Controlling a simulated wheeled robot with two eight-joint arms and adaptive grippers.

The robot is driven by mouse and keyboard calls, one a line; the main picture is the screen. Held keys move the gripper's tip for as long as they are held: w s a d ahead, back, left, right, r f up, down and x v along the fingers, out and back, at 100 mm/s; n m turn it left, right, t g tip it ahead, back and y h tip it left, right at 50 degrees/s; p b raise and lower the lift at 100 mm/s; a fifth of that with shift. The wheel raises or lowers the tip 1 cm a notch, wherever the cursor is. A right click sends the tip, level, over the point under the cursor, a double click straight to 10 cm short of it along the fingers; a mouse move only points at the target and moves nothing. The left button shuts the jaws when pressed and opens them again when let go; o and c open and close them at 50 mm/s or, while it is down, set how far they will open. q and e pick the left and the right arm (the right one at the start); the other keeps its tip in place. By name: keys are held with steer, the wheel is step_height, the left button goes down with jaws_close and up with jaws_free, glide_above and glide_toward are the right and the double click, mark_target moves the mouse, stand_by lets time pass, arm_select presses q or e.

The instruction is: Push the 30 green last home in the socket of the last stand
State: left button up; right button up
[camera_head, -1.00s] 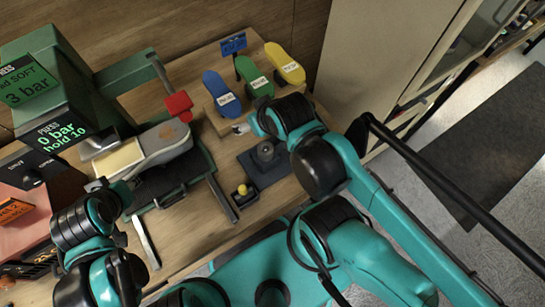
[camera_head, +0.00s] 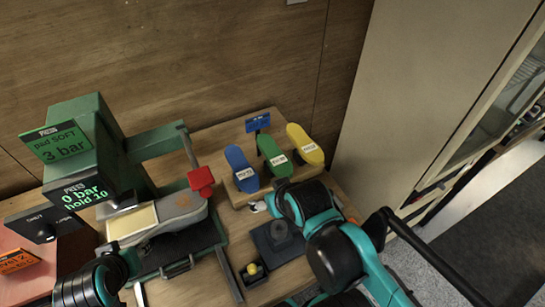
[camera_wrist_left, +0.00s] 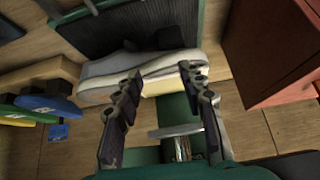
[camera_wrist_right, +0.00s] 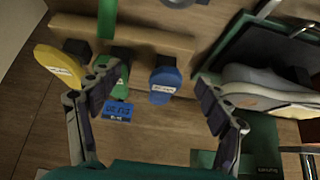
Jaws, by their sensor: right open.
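The green last (camera_head: 273,157) is tilted on the wooden rack (camera_head: 240,199), between a blue last (camera_head: 241,169) and a yellow last (camera_head: 304,145). In the right wrist view the green last (camera_wrist_right: 122,74) is partly behind one finger. My right gripper (camera_wrist_right: 152,78) is open and empty, its fingers apart before the lasts. A dark square stand (camera_head: 277,239) with a round raised centre is in front of the rack; my right arm partly hides it. I cannot tell whether a socket shows. My left gripper (camera_wrist_left: 160,78) is open near the grey sneaker (camera_wrist_left: 115,72).
The grey sneaker lies under the green press (camera_head: 80,150) at left. A red block (camera_head: 201,180) on a lever stands between press and rack. A small box with a yellow knob (camera_head: 253,269) sits at the front. A blue sign (camera_head: 257,123) is behind the lasts.

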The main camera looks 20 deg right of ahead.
steer(key=shift+o, duration=0.3)
steer(key=shift+r, duration=0.1)
step_height(320, 180, up, 2)
steer(key=g+p, duration=0.7)
glide_above(274, 153)
steer(key=shift+w+a+r, duration=0.1)
steer(key=shift+a, duration=0.1)
steer(key=shift+w+d+f, duration=0.15)
steer(key=shift+w+f, duration=0.05)
steer(key=shift+f, duration=0.05)
steer(key=shift+f+b, duration=0.3)
steer(key=f, duration=0.2)
steer(key=f+b, duration=0.1)
steer(key=f, duration=0.2)
steer(key=f+b, duration=0.1)
steer(key=f, duration=0.1)
steer(key=shift+s+f, duration=0.15)
steer(key=shift+s, duration=0.1)
steer(key=shift+f+b, duration=0.25)
steer(key=shift+b, duration=0.1)
